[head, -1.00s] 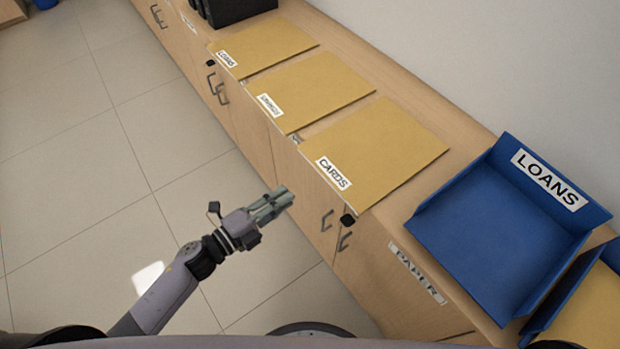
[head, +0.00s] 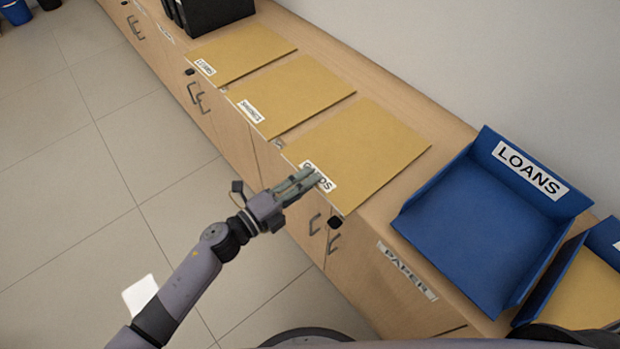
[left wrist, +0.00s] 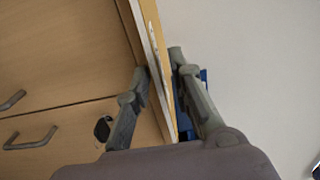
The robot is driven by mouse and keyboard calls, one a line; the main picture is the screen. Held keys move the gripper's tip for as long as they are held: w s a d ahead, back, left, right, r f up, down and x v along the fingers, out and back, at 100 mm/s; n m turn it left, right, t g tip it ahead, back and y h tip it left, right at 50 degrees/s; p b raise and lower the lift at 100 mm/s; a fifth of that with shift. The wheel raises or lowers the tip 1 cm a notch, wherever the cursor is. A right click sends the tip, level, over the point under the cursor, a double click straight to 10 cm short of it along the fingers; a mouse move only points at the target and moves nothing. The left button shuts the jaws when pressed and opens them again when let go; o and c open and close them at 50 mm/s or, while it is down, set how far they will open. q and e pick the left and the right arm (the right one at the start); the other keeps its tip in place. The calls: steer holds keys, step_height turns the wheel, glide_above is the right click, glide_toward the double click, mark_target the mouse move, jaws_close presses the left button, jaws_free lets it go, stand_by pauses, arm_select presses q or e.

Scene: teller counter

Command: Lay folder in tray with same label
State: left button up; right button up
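Three tan folders lie in a row on the counter: one labelled LOANS (head: 240,52), a middle one (head: 292,94) whose small label is hard to read, and the nearest, labelled CARDS (head: 365,150). A blue tray labelled LOANS (head: 470,215) stands empty to the right of them. My left gripper (head: 307,182) is at the front edge of the CARDS folder, overlapping its label. In the left wrist view its fingers (left wrist: 158,68) are apart, one on each side of a thin tan edge; contact is unclear. My right gripper is out of view.
A second blue tray (head: 548,275) with a tan sheet or folder in it is cut off at the right. Black holders (head: 215,12) stand at the far end. A PAPER label (head: 407,271) is on the cabinet front. A wall runs behind; open floor lies left.

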arm_select(q)
steer(key=shift+w+d, duration=0.2)
steer(key=shift+d, duration=0.1)
steer(key=c, duration=0.5)
stand_by(0.9)
